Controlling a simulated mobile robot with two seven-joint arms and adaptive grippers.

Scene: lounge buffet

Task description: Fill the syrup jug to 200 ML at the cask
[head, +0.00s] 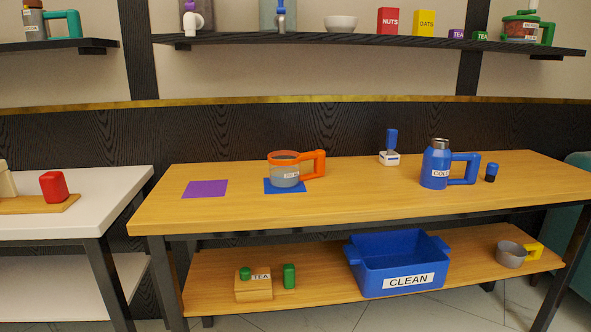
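A grey jug with an orange rim and orange handle (285,174) stands upright on a blue mat (270,190) on the wooden table; its small label seems to read 200 ML. I cannot tell whether anything is inside it. No cask is clearly recognisable. Two partly cut-off vessels stand on the upper shelf: one with a white and purple front part (193,20), one grey with a blue front part (281,16). Neither of my grippers is in view.
The wooden table (230,212) also holds a purple mat (205,189), a blue COLD jug (434,168), a small blue stopper (491,172) and a white-and-blue item (390,150). Below are a blue CLEAN bin (400,268) and a TEA box (252,290). The table's front middle is clear.

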